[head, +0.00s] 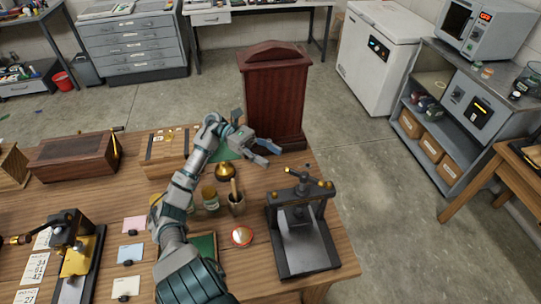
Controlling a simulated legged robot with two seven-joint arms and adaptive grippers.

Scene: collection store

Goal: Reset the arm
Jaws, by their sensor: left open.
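My left arm (183,190) reaches from the bottom edge up over the wooden table. My left gripper (264,142) is at the arm's far end, near the table's back edge and in front of the dark red wooden cabinet (273,95). It is open, with nothing seen between its fingers. It partly covers a green sheet (224,153) and part of the cabinet's lower front. My right arm and gripper do not show.
Below the gripper stand a brass pot (225,172), a jar (210,198) and a dark cup (236,205) holding a tool. A black press (300,225) stands right of the arm. Wooden boxes (75,157) line the back left. Floor (385,190) right of the table is clear.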

